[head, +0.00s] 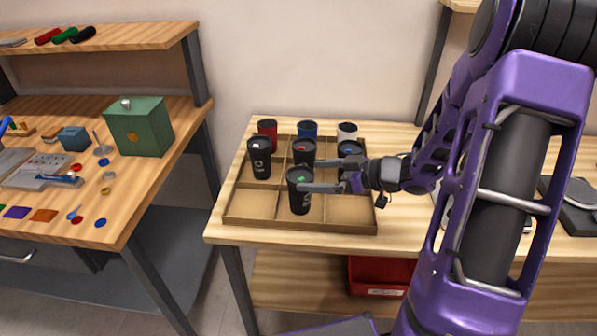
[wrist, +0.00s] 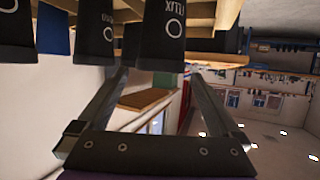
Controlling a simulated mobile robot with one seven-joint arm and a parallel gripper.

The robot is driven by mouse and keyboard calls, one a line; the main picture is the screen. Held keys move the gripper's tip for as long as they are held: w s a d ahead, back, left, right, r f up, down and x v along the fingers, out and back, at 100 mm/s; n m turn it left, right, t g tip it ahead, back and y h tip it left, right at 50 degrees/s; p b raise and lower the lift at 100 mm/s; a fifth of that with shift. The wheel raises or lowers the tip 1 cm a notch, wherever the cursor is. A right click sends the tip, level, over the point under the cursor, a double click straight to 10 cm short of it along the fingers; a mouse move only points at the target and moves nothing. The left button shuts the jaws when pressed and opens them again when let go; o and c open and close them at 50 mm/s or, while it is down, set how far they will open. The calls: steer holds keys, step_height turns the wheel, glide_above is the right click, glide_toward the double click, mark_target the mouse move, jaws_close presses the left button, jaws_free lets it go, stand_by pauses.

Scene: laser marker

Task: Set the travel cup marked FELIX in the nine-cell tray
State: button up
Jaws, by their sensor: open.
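The black travel cup marked FELIX (wrist: 162,30) shows inverted in the wrist view, just beyond my fingertips and nearer the right one. It appears to be the front black cup (head: 299,196) with a green mark on its lid in the head view, where its name is unreadable. It stands upright in the front middle cell of the nine-cell tray (head: 262,219). My gripper (head: 312,174) points left over the tray, open, with nothing held. The front finger meets the cup's right edge in the picture; I cannot tell whether they touch. The wrist view shows both fingers (wrist: 160,78) spread.
The front left cell is empty. A red bin (head: 378,275) sits on the lower shelf.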

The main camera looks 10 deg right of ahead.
steer(key=shift+p+v, duration=0.3)
steer(key=shift+v, duration=1.9)
